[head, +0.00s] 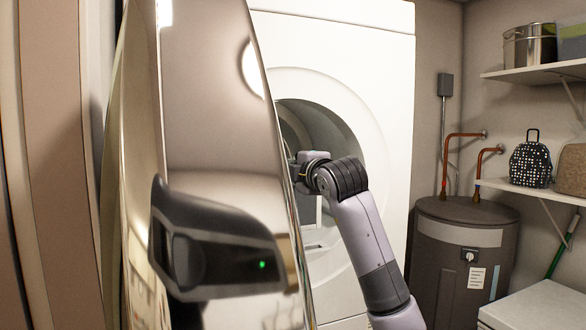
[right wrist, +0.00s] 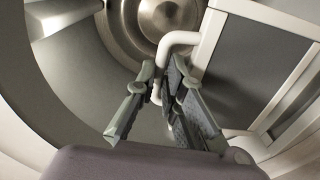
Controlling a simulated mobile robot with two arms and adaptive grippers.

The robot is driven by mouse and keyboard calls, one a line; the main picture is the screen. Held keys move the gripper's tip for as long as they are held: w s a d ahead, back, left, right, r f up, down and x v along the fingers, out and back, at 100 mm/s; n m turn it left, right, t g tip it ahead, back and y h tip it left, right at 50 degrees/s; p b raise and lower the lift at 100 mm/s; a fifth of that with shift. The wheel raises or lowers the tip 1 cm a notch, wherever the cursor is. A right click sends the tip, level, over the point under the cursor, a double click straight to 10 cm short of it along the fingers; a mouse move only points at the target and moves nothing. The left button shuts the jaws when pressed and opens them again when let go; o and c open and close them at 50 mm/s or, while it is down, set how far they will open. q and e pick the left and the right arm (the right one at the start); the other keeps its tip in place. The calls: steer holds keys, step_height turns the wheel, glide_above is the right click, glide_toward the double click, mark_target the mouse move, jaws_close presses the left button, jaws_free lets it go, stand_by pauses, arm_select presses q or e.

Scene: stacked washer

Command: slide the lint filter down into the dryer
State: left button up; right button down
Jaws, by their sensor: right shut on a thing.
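The white dryer (head: 390,110) stands in the middle of the head view with its round opening uncovered. My right arm reaches into the opening, and its gripper is mostly hidden in the head view. In the right wrist view, the lint filter (right wrist: 245,70) is a grey mesh panel in a white frame with a white bent handle (right wrist: 180,38). My right gripper (right wrist: 162,76) is shut on that handle. The filter is tilted in the picture inside the opening, in front of the metal drum back (right wrist: 162,15). The filter's slot cannot be made out. My left gripper is not in view.
A dark water heater (head: 455,265) with copper pipes stands right, below wall shelves (head: 540,70). A white surface (head: 540,305) lies front right.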

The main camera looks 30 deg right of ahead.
steer(key=shift+f+b, duration=1.45)
steer(key=shift+f, duration=0.5)
steer(key=shift+b, duration=0.5)
